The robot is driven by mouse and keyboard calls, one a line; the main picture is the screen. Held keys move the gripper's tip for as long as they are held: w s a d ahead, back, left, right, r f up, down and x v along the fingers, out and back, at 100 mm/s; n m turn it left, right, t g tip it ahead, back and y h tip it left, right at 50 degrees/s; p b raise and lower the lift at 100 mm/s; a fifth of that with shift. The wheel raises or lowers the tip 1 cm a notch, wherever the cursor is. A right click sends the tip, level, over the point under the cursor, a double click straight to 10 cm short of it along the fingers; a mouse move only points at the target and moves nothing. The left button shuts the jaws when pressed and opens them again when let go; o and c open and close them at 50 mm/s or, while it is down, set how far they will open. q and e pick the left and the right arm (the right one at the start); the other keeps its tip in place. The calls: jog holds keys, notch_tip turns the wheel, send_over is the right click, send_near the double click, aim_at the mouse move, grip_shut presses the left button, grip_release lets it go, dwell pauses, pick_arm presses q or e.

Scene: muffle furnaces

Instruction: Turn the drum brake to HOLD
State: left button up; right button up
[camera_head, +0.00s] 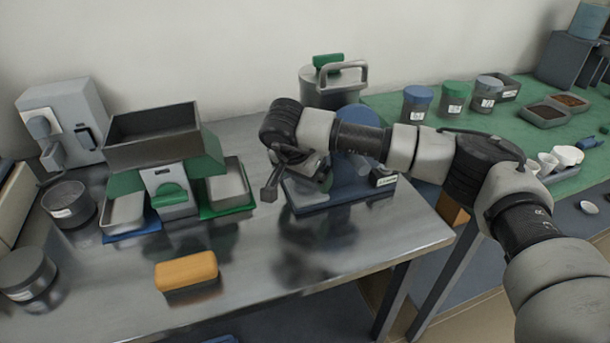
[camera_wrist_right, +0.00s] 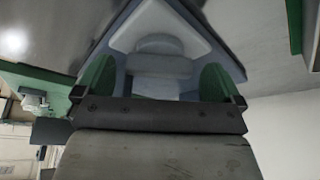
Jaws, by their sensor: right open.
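A blue drum (camera_head: 357,150) stands on a dark blue base (camera_head: 335,201) near the right end of the steel table, partly hidden behind my right arm. A small label shows on a dark block at the base's right end. I cannot make out a brake handle or its setting. My right gripper (camera_head: 287,178) is over the left part of this base. In the right wrist view its green-padded fingers (camera_wrist_right: 158,80) are apart, with a pale blue-grey part (camera_wrist_right: 160,62) seen between and beyond them. I cannot tell whether they touch it. My left gripper is not in view.
A green-and-grey hopper unit (camera_head: 155,145) with trays stands left on the table. An orange block (camera_head: 186,271) lies near the front edge. A lidded pot (camera_head: 333,85) stands behind the drum. A green bench (camera_head: 470,125) with jars is at right. The front middle is clear.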

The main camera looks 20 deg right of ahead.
jog(key=shift+d+f, duration=0.1)
jog(key=shift+f, duration=0.1)
jog(key=shift+c, duration=0.2)
jog(key=c, duration=0.9)
